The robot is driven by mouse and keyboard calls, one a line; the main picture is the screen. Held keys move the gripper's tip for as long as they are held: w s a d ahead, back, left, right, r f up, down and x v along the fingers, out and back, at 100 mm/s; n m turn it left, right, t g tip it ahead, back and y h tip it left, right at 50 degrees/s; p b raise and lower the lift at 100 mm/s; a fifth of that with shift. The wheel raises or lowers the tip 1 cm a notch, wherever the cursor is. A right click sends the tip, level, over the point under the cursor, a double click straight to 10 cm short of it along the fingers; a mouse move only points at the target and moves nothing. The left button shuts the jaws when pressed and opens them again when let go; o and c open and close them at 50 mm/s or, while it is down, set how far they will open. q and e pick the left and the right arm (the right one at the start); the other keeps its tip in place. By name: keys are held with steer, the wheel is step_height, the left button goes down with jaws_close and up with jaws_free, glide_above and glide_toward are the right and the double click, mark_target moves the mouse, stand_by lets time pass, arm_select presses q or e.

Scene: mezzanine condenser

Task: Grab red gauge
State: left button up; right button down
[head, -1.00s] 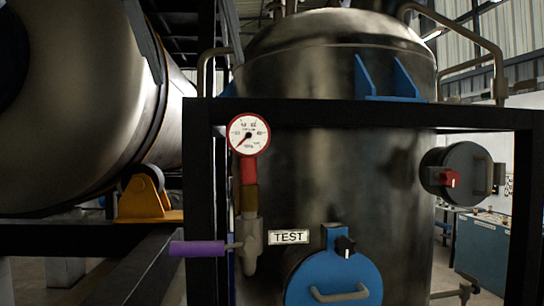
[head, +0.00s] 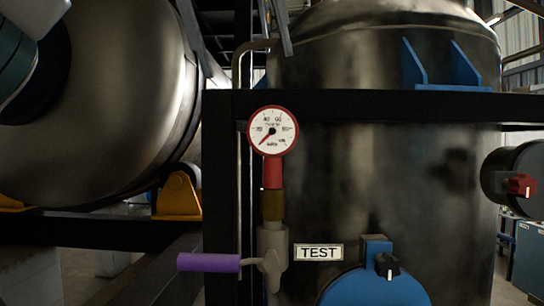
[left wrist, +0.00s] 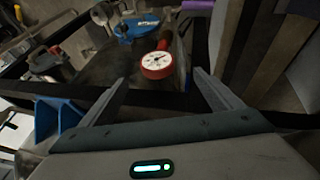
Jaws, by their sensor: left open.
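The red gauge (head: 272,131) has a round white dial with a red rim. It sits upright on a red stem (head: 273,172) above a brass fitting, in front of the dark metal tank. In the left wrist view the gauge (left wrist: 157,66) shows beyond and between my fingertips, with space around it. My left gripper (left wrist: 158,76) is open and empty, its two grey fingers spread apart. In the head view only part of my left arm shows at the top left corner. My right gripper is not in view.
A black frame bar (head: 400,105) runs across behind the gauge, with a black post (head: 219,200) to its left. Below are a valve with a purple handle (head: 208,263), a TEST label (head: 318,252) and a blue round cover (head: 372,288).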

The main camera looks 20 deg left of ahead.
arm_select(q)
steer(key=b, duration=0.1)
glide_above(265, 117)
steer(key=s, duration=0.3)
step_height(265, 117, down, 5)
steer(key=x, duration=0.6)
steer(key=shift+w+a+f, duration=0.3)
steer(key=shift+w, duration=0.1)
steer(key=shift+s, duration=0.1)
steer(key=shift+w+d+f+p, duration=0.15)
steer(key=shift+w+f+p, duration=0.25)
steer(key=shift+p, duration=0.15)
steer(key=p+x, duration=0.1)
steer(key=x, duration=0.1)
steer(key=shift+w+d+f, duration=0.15)
steer(key=shift+w+f, duration=0.4)
steer(key=shift+f, duration=0.3)
steer(key=shift+d, duration=0.1)
